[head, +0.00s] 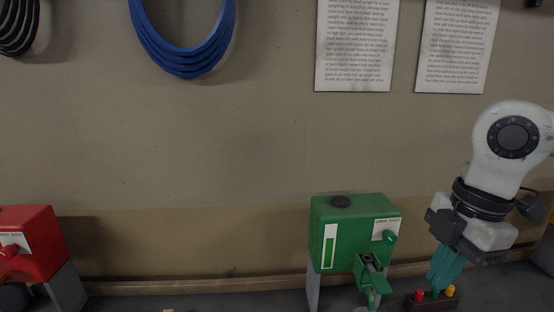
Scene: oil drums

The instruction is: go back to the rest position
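My gripper (440,286), with teal fingers, points down at the right of the head view. Its fingertips are just above or at a small dark block (412,303) with a red peg (420,295) and a yellow peg (450,291) on top. Something green between these pegs is partly covered by the fingers. The fingers look close together, but I cannot tell whether they are shut or hold anything.
A green drum (342,232) with a gauge, knob and tap stands left of my gripper. A red drum (28,243) is at the far left. Hoses (185,50) and paper sheets (354,45) hang on the wall. Floor between the drums looks mostly clear.

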